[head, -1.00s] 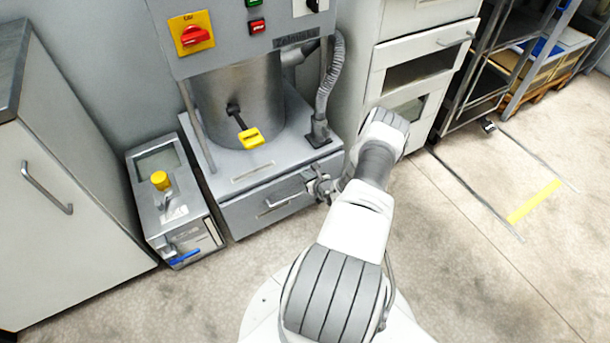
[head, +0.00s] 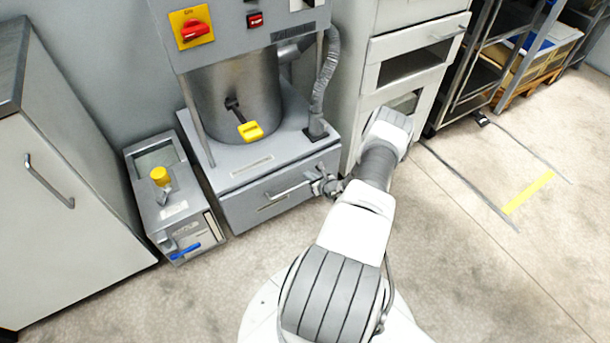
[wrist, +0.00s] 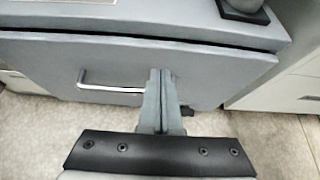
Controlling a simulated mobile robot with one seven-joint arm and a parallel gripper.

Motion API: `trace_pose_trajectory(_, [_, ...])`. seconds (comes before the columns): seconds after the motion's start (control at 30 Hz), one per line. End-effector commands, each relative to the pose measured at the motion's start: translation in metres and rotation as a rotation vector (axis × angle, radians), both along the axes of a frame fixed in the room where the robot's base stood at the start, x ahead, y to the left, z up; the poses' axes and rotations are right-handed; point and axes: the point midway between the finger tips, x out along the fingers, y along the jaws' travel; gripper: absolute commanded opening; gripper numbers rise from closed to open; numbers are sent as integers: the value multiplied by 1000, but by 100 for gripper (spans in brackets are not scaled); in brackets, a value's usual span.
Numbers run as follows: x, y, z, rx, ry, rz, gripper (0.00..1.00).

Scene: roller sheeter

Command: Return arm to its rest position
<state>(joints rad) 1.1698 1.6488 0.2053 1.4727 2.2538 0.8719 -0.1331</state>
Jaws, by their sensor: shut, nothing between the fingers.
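My gripper (head: 322,184) is at the right front of the grey machine's drawer (head: 262,192), partly hidden by my wrist in the head view. In the wrist view my gripper (wrist: 160,75) has its two fingers together with nothing between them. The fingertips appear in front of the drawer face, just right of its metal handle (wrist: 112,88), and seem apart from it. I cannot tell how wide the gap to the drawer face is. My arm reaches forward from the bottom of the head view, bent at the elbow.
The machine (head: 238,45) with a yellow-tipped lever (head: 250,131) stands ahead. A small grey box unit (head: 172,205) with a yellow knob is on its left, a white cabinet (head: 65,190) farther left. Drawers (head: 415,50) and shelving stand right. Floor (head: 480,260) at right is clear.

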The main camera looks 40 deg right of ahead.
Motion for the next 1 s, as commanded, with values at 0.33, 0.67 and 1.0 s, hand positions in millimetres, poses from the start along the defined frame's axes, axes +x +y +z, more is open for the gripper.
trace_pose_trajectory(0.33, [-67,15,42,2,4,-2,0])
trace_pose_trajectory(0.67, [-84,20,49,2,3,0,0])
trace_pose_trajectory(1.0, [-57,25,85,-60,-13,126,0])
